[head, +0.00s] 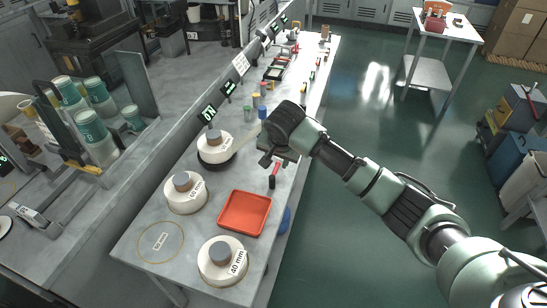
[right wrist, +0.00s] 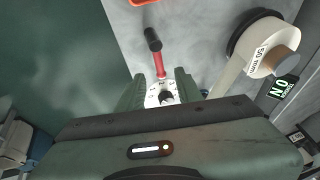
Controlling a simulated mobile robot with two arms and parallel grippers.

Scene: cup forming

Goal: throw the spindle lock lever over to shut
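The lock lever (right wrist: 158,62) has a red shaft and a black knob. It rises from a small white plate (right wrist: 153,100) with a black hub and small marks I cannot read. In the head view the lever (head: 275,170) shows at the bench's right edge, its knob toward the orange tray. My right gripper (right wrist: 163,88) is open, its two fingers apart on either side of the hub, with the knob beyond the fingertips. Whether they touch the lever is not clear. In the head view the right gripper (head: 272,160) hides the plate. My left gripper is not in view.
A white roll marked 50 mm (head: 214,143) sits on a black holder left of the gripper, with a pale strip running from it. Other rolls (head: 186,192) (head: 222,261) and an orange tray (head: 245,213) stand nearer. Bottles and tools line the far bench.

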